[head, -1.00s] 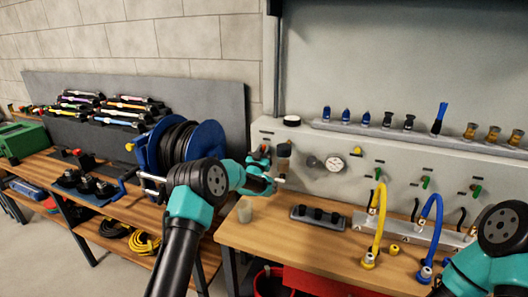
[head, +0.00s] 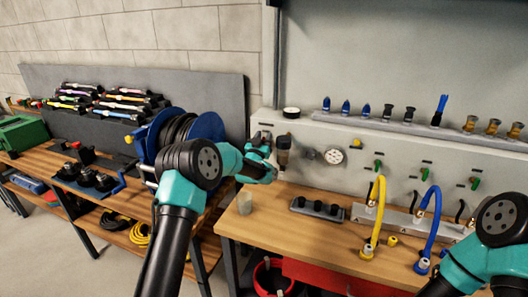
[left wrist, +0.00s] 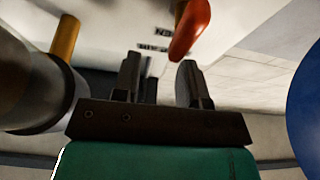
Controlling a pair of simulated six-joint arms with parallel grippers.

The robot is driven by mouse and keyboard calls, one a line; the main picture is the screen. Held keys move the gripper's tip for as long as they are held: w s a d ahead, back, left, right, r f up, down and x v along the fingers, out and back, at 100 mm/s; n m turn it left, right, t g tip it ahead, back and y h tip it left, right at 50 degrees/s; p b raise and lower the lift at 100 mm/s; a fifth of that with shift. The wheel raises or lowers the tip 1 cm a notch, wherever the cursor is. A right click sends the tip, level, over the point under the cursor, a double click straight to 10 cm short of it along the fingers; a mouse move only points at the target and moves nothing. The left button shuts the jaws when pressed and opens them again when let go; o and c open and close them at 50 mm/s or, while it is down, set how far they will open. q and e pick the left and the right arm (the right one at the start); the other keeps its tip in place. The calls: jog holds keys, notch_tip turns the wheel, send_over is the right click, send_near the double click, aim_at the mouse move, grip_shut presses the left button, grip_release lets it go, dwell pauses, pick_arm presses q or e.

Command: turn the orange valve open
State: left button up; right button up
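The orange-red valve handle (left wrist: 190,28) shows in the left wrist view, hanging at the top just beyond my left fingertips and a little right of the gap's middle. My left gripper (left wrist: 160,82) is open, with a clear gap and nothing between its fingers. I see no contact with the handle. In the head view my left gripper (head: 272,170) is at the left end of the wall panel, close to the dark filter cylinder (head: 284,150); the valve is hard to make out there behind my wrist. My right gripper is outside the head view; only its arm shows at bottom right.
A grey cylinder (left wrist: 30,90) and a brass pipe (left wrist: 66,36) stand left of my fingers. The blue hose reel (head: 205,125) is close on the left. A pressure gauge (head: 333,156) is right of the filter.

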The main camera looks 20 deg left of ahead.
pick_arm(q)
jog(key=s+d+r, duration=0.1)
jog(key=s+d, duration=0.2)
jog(key=s, duration=1)
jog(key=shift+d+r, duration=0.15)
jog(key=shift+d, duration=0.2)
jog(key=shift+s, duration=0.1)
